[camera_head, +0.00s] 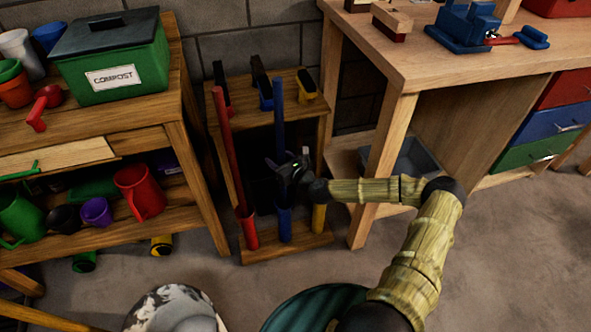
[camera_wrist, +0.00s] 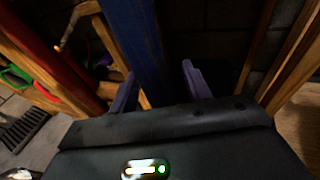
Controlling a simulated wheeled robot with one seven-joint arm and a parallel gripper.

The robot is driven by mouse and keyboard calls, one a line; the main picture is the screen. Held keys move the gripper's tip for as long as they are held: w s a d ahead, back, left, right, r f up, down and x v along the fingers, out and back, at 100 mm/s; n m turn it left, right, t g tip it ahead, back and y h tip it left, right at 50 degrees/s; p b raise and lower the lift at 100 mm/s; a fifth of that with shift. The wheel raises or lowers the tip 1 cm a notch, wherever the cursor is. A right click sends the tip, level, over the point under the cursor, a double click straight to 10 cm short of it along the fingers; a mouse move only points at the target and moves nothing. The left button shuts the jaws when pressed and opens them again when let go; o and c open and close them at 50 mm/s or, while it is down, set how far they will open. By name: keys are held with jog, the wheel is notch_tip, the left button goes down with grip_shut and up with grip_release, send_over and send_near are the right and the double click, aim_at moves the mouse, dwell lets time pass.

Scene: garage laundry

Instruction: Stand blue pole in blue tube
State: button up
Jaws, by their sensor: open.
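The blue pole (camera_head: 279,115) stands upright at the front of a small wooden rack, above the blue tube (camera_head: 285,226). Its lower part is hidden behind my gripper, so I cannot tell exactly how it sits in the tube. My gripper (camera_head: 285,172) is at the pole's lower half, just above the tube. In the wrist view the blue pole (camera_wrist: 136,40) passes between the two open purple fingers of my gripper (camera_wrist: 160,90), nearer the left finger, with a gap on the right.
The wooden rack (camera_head: 262,252) also holds a red pole (camera_head: 225,140) in a red tube (camera_head: 249,231) on the left and a yellow tube (camera_head: 319,217) on the right. A shelf with a compost bin (camera_head: 115,65) stands left; a workbench (camera_head: 400,75) stands right.

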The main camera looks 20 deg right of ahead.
jog(key=p+v, duration=0.2)
jog(key=v, duration=1.4)
jog(key=shift+s+p, duration=0.25)
jog(key=shift+p, duration=0.15)
jog(key=shift+d, duration=0.1)
